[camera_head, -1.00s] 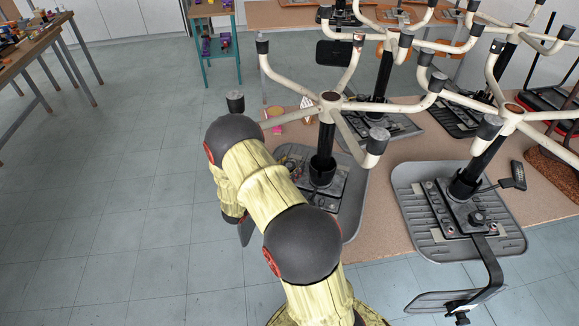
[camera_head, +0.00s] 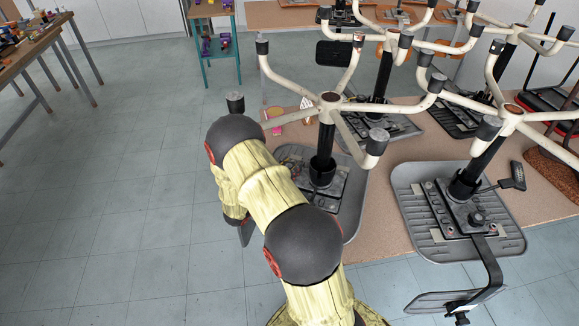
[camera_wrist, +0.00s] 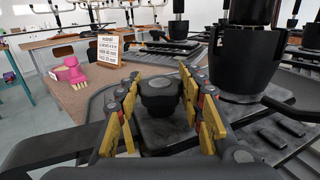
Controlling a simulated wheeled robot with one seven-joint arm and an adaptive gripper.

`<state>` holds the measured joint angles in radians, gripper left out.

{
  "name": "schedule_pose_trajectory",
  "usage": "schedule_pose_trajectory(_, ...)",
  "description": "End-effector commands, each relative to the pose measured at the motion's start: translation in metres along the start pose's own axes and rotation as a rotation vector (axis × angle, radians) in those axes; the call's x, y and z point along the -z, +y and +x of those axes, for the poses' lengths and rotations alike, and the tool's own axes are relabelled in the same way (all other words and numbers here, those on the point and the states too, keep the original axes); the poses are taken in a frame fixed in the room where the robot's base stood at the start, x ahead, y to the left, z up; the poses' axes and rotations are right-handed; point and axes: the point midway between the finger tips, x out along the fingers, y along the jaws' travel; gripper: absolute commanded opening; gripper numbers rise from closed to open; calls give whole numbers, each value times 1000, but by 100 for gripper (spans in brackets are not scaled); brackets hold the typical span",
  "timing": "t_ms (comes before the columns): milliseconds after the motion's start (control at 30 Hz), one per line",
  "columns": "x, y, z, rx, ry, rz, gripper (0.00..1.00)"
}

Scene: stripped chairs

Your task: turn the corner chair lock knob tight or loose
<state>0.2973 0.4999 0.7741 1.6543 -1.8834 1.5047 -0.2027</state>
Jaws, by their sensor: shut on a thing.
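The corner chair stands upside down on the table, with its grey seat (camera_head: 354,212) and white legs (camera_head: 345,104) showing in the head view. In the wrist view, its black lock knob (camera_wrist: 160,88) sits on the dark mechanism plate beside the thick black column (camera_wrist: 241,62). My gripper (camera_wrist: 160,98) has its yellow-padded fingers on either side of the knob and is shut on it. In the head view my arm hides the knob and the gripper. I cannot tell from the frames how tight the knob is.
Other upturned chairs stand close by, one with its grey seat (camera_head: 408,184) to the right. A pink object (camera_wrist: 70,72) and a small sign (camera_wrist: 109,49) stand on the table behind the chair. The floor (camera_head: 110,200) at the left is clear.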

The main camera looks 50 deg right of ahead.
Motion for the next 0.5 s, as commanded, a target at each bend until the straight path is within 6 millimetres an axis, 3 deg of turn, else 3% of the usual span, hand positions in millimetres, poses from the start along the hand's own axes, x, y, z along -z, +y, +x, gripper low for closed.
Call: schedule_pose_trajectory(500,-1,-2,1,-347,3,-2,13)
